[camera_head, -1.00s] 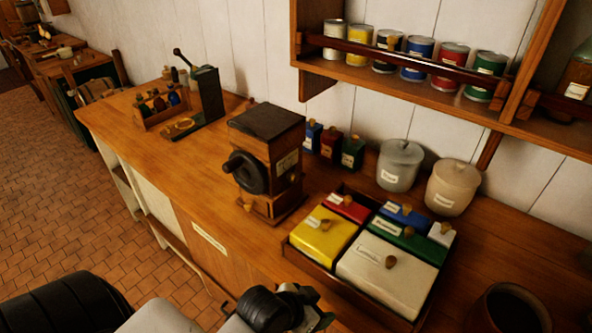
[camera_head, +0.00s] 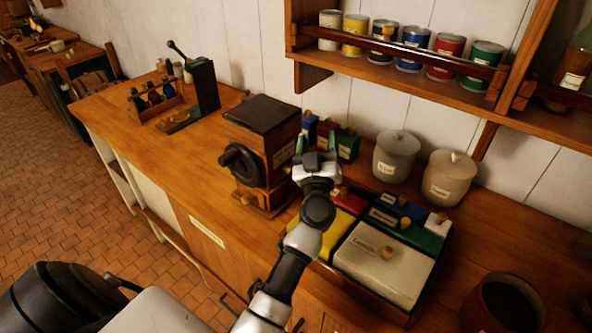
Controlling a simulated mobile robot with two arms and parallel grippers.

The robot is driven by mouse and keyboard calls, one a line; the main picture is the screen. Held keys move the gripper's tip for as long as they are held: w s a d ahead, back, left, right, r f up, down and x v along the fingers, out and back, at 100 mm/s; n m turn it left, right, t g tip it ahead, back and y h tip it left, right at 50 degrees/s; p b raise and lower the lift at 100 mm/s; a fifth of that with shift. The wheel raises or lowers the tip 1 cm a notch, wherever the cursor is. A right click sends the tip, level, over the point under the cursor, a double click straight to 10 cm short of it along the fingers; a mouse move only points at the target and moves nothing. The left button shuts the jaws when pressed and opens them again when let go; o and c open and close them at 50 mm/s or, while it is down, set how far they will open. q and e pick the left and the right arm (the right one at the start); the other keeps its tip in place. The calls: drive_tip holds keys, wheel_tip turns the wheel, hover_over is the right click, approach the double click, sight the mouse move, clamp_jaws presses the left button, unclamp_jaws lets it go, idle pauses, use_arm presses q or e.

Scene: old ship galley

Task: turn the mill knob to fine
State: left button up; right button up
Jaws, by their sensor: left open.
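The wooden mill (camera_head: 284,160) with a dark top stands on the counter, its small drawer at the base. Its round black knob (camera_head: 240,166) is on the front left side; I cannot read its setting. My left gripper (camera_head: 317,143) is open, with greenish fingertips pointing away, just right of the mill in the picture. Nothing shows between its fingers, and it is apart from the knob. My right gripper is not in view.
A tray of coloured lidded boxes, including a white one (camera_head: 385,262), lies under and right of my arm. Two lidded jars (camera_head: 396,158) stand behind. A rack of small bottles (camera_head: 153,103) is at the left. The counter (camera_head: 165,150) left of the mill is clear.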

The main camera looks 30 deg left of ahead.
use_arm(q)
drive_tip(key=w+a+n+g+y, duration=0.1)
drive_tip(key=a+n+g+y, duration=0.4)
drive_tip(key=n+g, duration=0.25)
drive_tip(key=g+h, duration=0.8)
drive_tip(key=g, duration=0.3)
approach(289, 169)
drive_tip(key=w+d+f+p+x, duration=0.1)
drive_tip(key=p+x, duration=0.2)
drive_tip(key=x, duration=0.6)
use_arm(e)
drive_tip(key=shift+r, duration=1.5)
use_arm(q)
drive_tip(key=shift+a+f, duration=0.1)
drive_tip(key=shift+c, duration=0.3)
drive_tip(key=c, duration=0.9)
drive_tip(key=shift+o, duration=0.2)
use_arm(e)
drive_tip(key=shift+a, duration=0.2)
